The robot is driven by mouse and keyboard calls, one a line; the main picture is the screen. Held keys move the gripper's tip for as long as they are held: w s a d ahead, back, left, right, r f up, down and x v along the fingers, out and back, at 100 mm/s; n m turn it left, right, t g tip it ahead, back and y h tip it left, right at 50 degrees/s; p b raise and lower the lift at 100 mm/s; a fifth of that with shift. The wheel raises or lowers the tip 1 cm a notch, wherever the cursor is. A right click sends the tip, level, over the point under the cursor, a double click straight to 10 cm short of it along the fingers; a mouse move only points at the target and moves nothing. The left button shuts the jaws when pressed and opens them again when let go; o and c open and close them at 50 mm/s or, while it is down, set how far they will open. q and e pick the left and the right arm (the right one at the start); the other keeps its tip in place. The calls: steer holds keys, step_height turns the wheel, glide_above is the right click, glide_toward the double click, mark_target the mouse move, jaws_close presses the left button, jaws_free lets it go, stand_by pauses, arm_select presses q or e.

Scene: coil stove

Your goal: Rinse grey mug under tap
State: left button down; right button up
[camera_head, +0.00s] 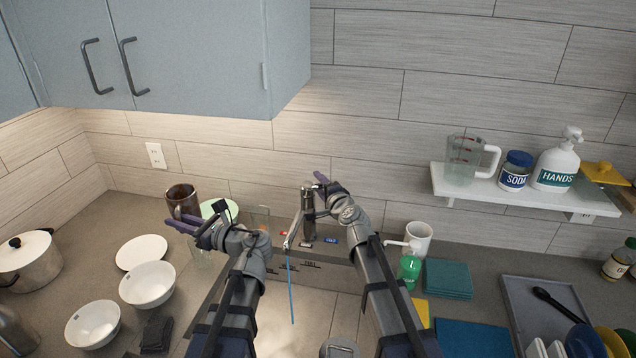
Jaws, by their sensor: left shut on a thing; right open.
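The grey mug (181,196), shiny and brownish in this light, is upright at the back left, well left of the tap. My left gripper (182,219) is shut at its near side, on the mug as far as I can see; the exact contact is small and partly hidden. The tap (308,204) stands behind the sink (310,312). A thin blue stream of water (291,290) falls from its spout into the sink, clear of the mug. My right gripper (320,184) is open beside the tap's top; I cannot tell whether it touches.
White bowls (148,285), a plate (141,252) and a pot (27,262) stand on the left counter. A white mug (419,236) and a green bottle (409,270) stand right of the sink. A shelf (470,193) holds a measuring jug and bottles. A cupboard (190,50) hangs above left.

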steer(key=p+v, duration=0.1)
steer(key=v, duration=0.9)
steer(key=shift+s, duration=0.25)
steer(key=shift+d, duration=0.1)
